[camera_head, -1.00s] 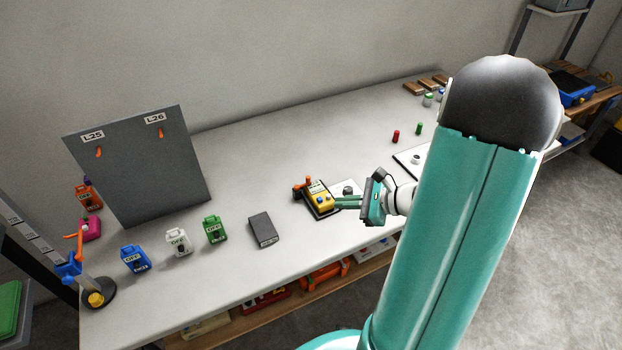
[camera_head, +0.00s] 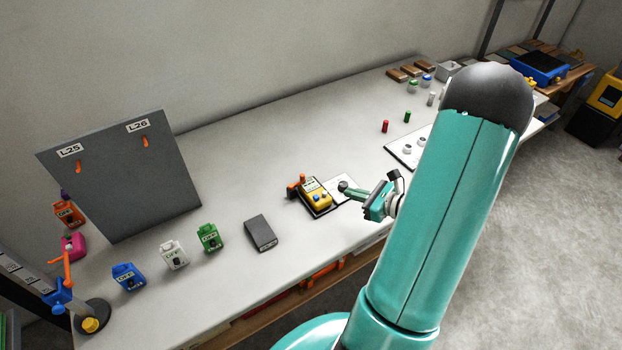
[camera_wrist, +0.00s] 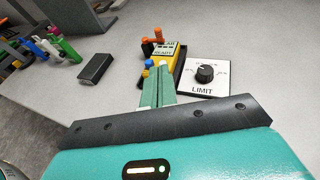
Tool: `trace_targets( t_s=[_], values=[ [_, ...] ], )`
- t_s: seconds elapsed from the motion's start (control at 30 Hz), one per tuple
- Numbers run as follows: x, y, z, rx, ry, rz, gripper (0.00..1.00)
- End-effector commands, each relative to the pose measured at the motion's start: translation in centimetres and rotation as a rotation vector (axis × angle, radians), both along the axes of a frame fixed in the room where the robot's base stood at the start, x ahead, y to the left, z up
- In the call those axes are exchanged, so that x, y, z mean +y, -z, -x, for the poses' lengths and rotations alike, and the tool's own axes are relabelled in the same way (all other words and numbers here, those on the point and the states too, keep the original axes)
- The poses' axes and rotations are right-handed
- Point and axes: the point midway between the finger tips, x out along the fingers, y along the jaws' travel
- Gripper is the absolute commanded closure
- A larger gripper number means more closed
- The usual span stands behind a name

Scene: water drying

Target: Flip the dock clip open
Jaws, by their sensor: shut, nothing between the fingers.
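The dock (camera_head: 318,208) is a black base holding a yellow meter (camera_head: 317,194), on the bench near its front edge. An orange clip (camera_head: 296,181) stands at the dock's far-left end; its exact position is hard to tell. In the wrist view the orange clip (camera_wrist: 152,44) shows behind the yellow meter (camera_wrist: 165,58). My gripper (camera_head: 346,188) is shut and empty, to the right of the meter and apart from the clip. In the wrist view its green fingers (camera_wrist: 157,68) lie together and hide part of the meter.
A white LIMIT dial plate (camera_wrist: 206,76) lies right of the dock. A dark grey box (camera_head: 261,233) lies to its left. Green (camera_head: 208,237), white (camera_head: 174,253) and blue (camera_head: 127,276) tagged units stand farther left, before a grey panel (camera_head: 120,185). The bench behind the dock is clear.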

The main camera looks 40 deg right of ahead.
Motion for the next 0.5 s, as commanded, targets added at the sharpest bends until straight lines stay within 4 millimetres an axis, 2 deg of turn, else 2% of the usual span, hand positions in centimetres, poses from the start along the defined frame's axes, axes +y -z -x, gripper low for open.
trace_targets(
  t_s=[0.23,0.5],
  values=[
    [0.6,0.4,-1.3,0.000,-0.005,0.000,1.00],
    [2.3,1.9,-5.9,0.001,-0.006,-0.002,1.00]
  ],
)
